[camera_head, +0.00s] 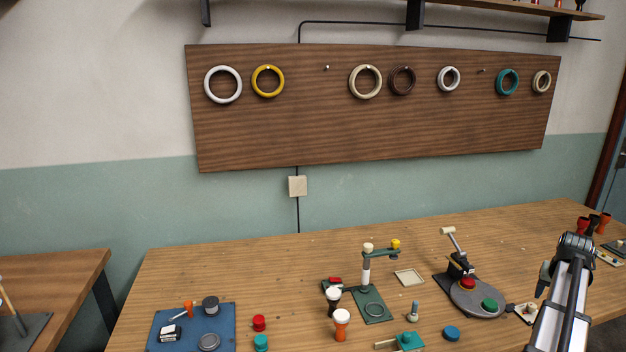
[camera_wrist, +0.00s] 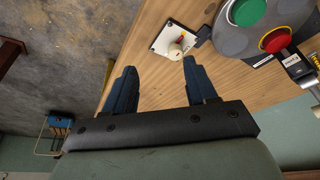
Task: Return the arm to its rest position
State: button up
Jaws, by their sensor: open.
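My gripper (camera_wrist: 159,72) is open in the wrist view, its two dark blue fingers spread apart with nothing held between them. My arm (camera_head: 565,300) rises at the lower right of the head view, over the right part of the wooden table (camera_head: 250,275).
A grey round base with a green button (camera_wrist: 246,11) and a red button (camera_wrist: 274,40) lies right of my fingers. An orange-and-white goblet drum (camera_head: 341,324) stands at the table's front. A blue mat (camera_head: 180,338) lies left. Rings hang on a wall board (camera_head: 330,130).

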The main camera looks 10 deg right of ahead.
jog(key=s+a+f+m+g+y, duration=0.1)
jog(key=s+a+f+m+g, duration=0.2)
jog(key=s+f, duration=0.5)
jog(key=s+a+f+m+g+y, duration=0.1)
jog(key=s+a+f+m, duration=0.25)
jog(key=f, duration=0.75)
jog(key=w+a+f+t+y, duration=0.1)
jog(key=w+a+f+y, duration=0.15)
jog(key=a+f, duration=1.05)
jog(key=w+a+f+t+y, duration=0.2)
jog(key=w+a+f, duration=0.2)
jog(key=a+f, duration=0.85)
jog(key=s+a+f+n+g, duration=0.2)
jog(key=s+a+n, duration=0.1)
jog(key=a, duration=0.7)
jog(key=s+a+f+n+g, duration=0.1)
jog(key=s+a+n+g, duration=0.15)
jog(key=a, duration=0.75)
jog(key=s+a+f+n+g+h, duration=0.2)
jog(key=s+a+n+g+h, duration=0.1)
jog(key=s+a+n, duration=0.7)
jog(key=s+a, duration=0.1)
jog(key=s, duration=0.3)
jog(key=shift+s+f+n+g, duration=0.15)
jog(key=shift+f+n+g, duration=0.1)
jog(key=shift+n+g, duration=0.15)
